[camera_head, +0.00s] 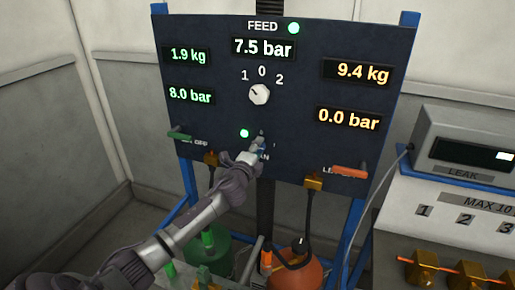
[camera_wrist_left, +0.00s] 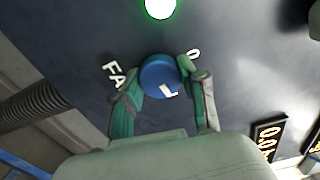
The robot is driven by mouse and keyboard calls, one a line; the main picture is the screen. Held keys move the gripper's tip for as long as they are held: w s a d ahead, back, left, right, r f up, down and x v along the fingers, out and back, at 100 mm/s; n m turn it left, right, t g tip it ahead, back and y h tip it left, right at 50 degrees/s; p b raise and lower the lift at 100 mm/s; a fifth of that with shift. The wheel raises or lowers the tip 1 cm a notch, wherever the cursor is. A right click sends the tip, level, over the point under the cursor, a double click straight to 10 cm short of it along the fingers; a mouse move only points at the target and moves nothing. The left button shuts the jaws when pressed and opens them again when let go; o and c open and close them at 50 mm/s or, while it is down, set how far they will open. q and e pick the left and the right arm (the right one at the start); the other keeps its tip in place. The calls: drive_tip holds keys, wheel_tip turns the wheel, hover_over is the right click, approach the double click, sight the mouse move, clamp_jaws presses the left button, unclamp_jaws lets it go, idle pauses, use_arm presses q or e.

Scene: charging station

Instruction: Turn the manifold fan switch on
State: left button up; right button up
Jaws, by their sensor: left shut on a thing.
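The manifold fan switch is a round blue knob (camera_wrist_left: 158,72) on the dark panel (camera_head: 215,115). In the left wrist view it sits between the two fingers of my left gripper (camera_wrist_left: 160,82), which is shut on it. A small white mark shows on the knob's lower edge. The letters "FA" and a "0" show beside it, partly covered by the fingers. In the head view my left gripper (camera_head: 258,147) is at the lower middle of the panel and mostly hides the knob. A lit green lamp (camera_head: 244,133) is just above it, also in the left wrist view (camera_wrist_left: 160,8). My right gripper is not in view.
A white feed selector knob (camera_head: 259,94) is higher on the panel. A green lever (camera_head: 180,134) is to the left and an orange lever (camera_head: 349,171) to the right. Below stand a green tank (camera_head: 207,252) and an orange tank (camera_head: 298,272). A leak device (camera_head: 465,150) is at right.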

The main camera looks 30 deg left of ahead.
use_arm(q)
drive_tip(key=shift+m, duration=0.9)
drive_tip(key=o, duration=1.1)
drive_tip(key=shift+o, duration=0.2)
drive_tip(key=v, duration=1.2)
drive_tip(key=shift+f, duration=0.1)
